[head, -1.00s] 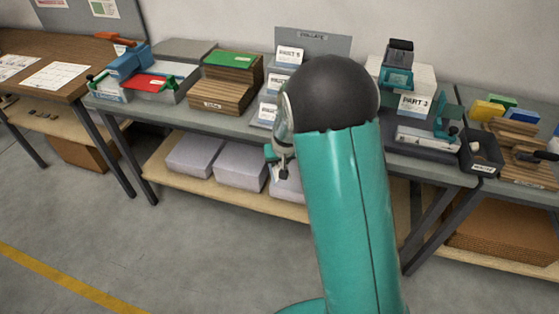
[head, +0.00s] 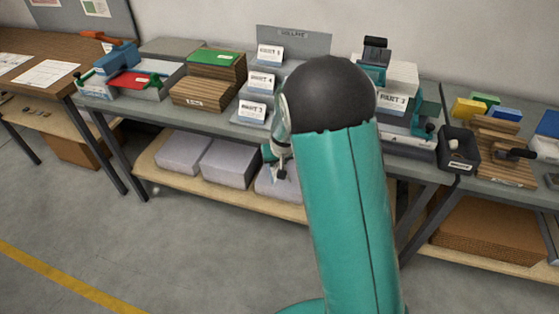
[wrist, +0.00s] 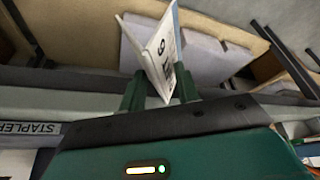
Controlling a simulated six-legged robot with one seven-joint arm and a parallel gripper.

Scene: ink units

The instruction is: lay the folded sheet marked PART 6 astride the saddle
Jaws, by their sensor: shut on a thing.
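My gripper (wrist: 158,90) is shut on a folded white sheet (wrist: 151,48) in the wrist view. The sheet stands up between the two green fingers like an open V, and a large 6 shows on it; the rest of its marking is cut off or blurred. In the head view my gripper (head: 275,163) is mostly hidden behind my arm, in front of the bench edge. A teal device (head: 424,126) with a pale bed stands on the bench at right. I cannot tell for sure whether it carries the saddle.
A COLLATE rack (head: 296,40) holds cards marked PART 5 (head: 270,53) and PART 4 (head: 262,82). A blue press (head: 117,59) and wooden blocks (head: 203,91) stand left. A black bin (head: 456,163) stands right. Pale bundles (head: 229,163) fill the lower shelf. The floor in front is clear.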

